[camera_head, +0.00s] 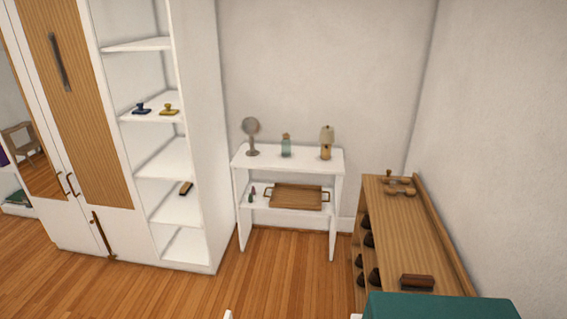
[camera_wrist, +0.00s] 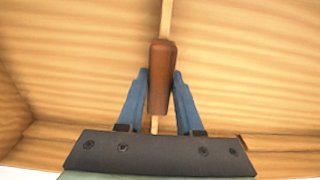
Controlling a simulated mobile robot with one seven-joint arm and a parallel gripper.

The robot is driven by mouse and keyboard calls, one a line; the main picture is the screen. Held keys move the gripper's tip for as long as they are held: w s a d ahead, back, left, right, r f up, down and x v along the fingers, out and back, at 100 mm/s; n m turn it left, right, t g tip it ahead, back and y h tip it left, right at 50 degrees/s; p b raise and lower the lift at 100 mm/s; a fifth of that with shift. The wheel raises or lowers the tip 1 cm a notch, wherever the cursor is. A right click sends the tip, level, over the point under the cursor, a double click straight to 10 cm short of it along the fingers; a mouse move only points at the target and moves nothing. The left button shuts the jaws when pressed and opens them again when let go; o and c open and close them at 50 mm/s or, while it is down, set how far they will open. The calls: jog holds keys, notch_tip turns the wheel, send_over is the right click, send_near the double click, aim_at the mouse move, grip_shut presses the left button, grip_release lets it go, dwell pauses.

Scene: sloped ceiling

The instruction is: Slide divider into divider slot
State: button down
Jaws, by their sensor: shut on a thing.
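In the wrist view, my gripper (camera_wrist: 160,85) has its two blue fingers closed on the brown grip of a divider (camera_wrist: 160,75). The divider's thin pale wooden edge (camera_wrist: 166,20) runs up to the top of the picture and shows again below the grip. Light-grained wooden surfaces (camera_wrist: 235,60) lie behind it on both sides, with a corner at the lower left. I cannot make out the divider slot, or whether the divider touches the wood. My gripper and the divider do not show clearly in the head view.
In the head view, a white shelf table (camera_head: 244,160) holds a mirror, a bottle and a lamp, with a wooden tray (camera_head: 297,197) below. A wooden shoe rack (camera_head: 408,228) stands at the right, bearing a brush (camera_head: 417,282). White cabinets (camera_head: 200,238) stand left. Wooden floor between is clear.

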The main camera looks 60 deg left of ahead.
jog(key=shift+c, duration=2.4)
grip_release()
